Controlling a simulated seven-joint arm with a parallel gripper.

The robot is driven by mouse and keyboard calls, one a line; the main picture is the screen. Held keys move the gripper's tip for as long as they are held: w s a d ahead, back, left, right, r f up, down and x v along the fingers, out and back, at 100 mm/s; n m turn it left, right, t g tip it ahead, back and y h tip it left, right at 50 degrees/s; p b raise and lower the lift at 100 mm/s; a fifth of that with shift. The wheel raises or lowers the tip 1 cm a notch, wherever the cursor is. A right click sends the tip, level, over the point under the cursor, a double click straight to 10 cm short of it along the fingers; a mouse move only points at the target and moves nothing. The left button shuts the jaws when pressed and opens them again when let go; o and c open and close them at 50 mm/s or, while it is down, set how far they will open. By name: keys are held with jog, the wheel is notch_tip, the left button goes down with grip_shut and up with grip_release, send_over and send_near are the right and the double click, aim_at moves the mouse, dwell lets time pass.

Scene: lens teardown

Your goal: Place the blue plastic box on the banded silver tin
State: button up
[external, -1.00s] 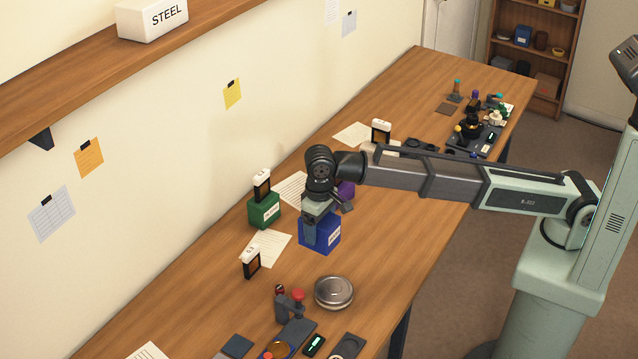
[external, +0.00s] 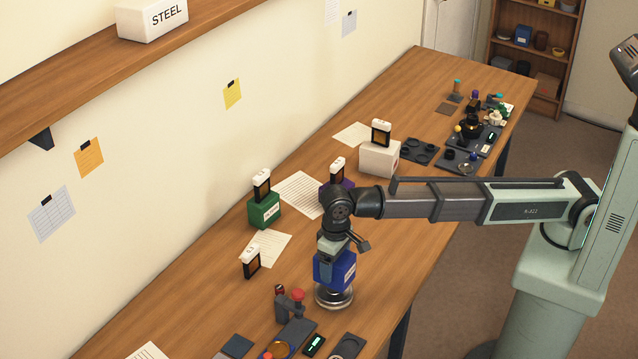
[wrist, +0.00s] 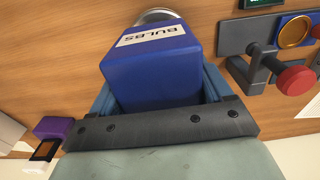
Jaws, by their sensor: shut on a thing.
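The blue plastic box (external: 335,272) is held in my gripper (external: 332,262), directly over the banded silver tin (external: 334,299). In the external view the box's underside overlaps the tin's top; I cannot tell whether they touch or a small gap remains. In the wrist view the blue box (wrist: 155,65), with its white "BULBS" label, sits between the two fingers of my gripper (wrist: 160,95). Only a rim of the silver tin (wrist: 155,15) shows beyond the box; the rest is hidden.
A stand with a red knob (external: 297,296) is close to the left of the tin. A green box (external: 264,209) and a purple box (external: 345,186) stand farther back, as does a white box (external: 380,158). Dark trays lie at the front. Bare table lies right of the papers.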

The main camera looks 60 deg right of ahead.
jog(key=shift+f, duration=1.8)
jog(key=shift+f, duration=0.15)
jog(key=o, duration=1.1)
jog(key=shift+o, duration=0.2)
notch_tip(320, 180, up, 12)
jog(key=shift+r, duration=0.15)
